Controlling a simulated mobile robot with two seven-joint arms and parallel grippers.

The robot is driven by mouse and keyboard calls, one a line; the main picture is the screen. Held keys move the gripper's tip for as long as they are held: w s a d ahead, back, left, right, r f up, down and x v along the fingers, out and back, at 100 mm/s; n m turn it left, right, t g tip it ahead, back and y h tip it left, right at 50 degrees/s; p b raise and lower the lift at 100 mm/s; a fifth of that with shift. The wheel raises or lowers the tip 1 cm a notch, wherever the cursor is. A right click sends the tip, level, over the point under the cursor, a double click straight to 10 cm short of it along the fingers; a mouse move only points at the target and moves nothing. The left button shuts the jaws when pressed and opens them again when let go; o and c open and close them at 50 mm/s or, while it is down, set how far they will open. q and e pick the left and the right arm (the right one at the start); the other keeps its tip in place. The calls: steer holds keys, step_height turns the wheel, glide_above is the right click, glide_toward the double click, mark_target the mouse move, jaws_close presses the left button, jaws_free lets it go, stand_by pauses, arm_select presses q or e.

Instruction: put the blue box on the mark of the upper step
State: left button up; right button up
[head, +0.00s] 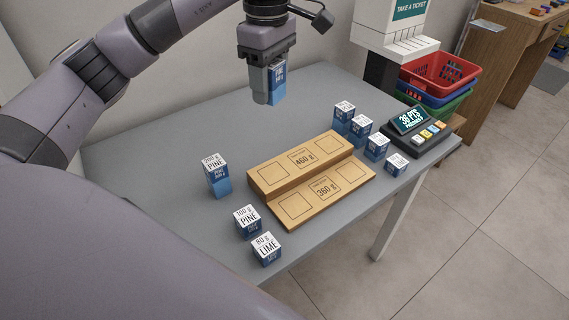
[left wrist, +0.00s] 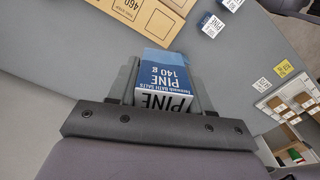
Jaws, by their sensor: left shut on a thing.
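My left gripper (head: 267,92) is shut on a blue box (head: 279,80) and holds it in the air above the back of the grey table. In the left wrist view the box (left wrist: 166,70) reads "PINE 140 g" and sits between the fingers (left wrist: 160,85). The wooden two-step stand (head: 285,190) is below and to the right of the gripper. Its upper step (head: 268,186) bears a "460 g" label (head: 304,159) between two empty square marks (head: 276,175) (head: 328,146). The lower step (head: 278,213) bears "360 g" between two empty squares. My right gripper is not in view.
A tall 200 g PINE box (head: 217,177), a PINE box (head: 247,222) and a LIME box (head: 266,250) stand left of the stand. Several blue-and-white boxes (head: 361,131) stand right of it, beside a black display device (head: 415,133). The table's back left is clear.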

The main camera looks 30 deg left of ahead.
mark_target(273, 173)
arm_select(q)
step_height(273, 173, down, 20)
steer(key=shift+r, duration=0.1)
stand_by(0.5)
steer(key=shift+f, duration=0.25)
steer(key=o, duration=1.1)
steer(key=shift+o, duration=0.2)
steer(key=shift+r, duration=0.15)
step_height(273, 173, up, 12)
steer(key=shift+s, duration=0.1)
